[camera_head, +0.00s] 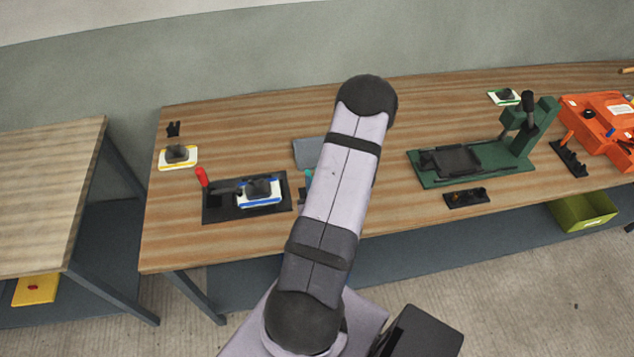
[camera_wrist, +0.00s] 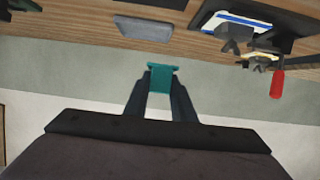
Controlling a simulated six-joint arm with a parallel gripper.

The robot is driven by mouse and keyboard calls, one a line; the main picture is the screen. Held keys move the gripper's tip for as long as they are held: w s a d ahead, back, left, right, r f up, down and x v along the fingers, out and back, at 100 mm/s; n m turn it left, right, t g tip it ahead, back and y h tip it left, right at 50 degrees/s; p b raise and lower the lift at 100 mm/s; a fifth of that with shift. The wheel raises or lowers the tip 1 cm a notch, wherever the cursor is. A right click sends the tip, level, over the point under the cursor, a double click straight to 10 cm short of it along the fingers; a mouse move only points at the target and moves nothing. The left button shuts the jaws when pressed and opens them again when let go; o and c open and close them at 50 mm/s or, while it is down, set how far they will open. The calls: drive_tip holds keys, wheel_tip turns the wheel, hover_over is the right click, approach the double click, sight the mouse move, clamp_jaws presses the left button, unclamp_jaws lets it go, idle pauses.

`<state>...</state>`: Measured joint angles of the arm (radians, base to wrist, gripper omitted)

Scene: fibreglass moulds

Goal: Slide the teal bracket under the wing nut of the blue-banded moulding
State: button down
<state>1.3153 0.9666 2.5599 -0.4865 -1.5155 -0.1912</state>
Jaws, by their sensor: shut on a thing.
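The teal bracket (camera_wrist: 161,77) is pinched at the fingertips of my gripper (camera_wrist: 160,88), seen in the wrist view. In the head view only a sliver of the bracket (camera_head: 308,177) shows beside my arm, which hides most of my gripper. The blue-banded moulding (camera_head: 260,194) lies on a black base plate (camera_head: 216,213), to the left of the bracket and apart from it. It also shows at the upper right of the wrist view (camera_wrist: 234,22), with dark hardware near it. I cannot make out the wing nut clearly.
A red handle (camera_head: 202,176) stands up at the plate's left end. A grey slab (camera_head: 308,152) lies behind my gripper. A yellow-banded moulding (camera_head: 178,157) is at the left. A green fixture (camera_head: 479,171), a green-banded moulding (camera_head: 503,97) and an orange case (camera_head: 599,117) are at the right.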

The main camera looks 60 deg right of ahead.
drive_tip(key=shift+r, duration=0.65)
drive_tip(key=shift+f, duration=0.1)
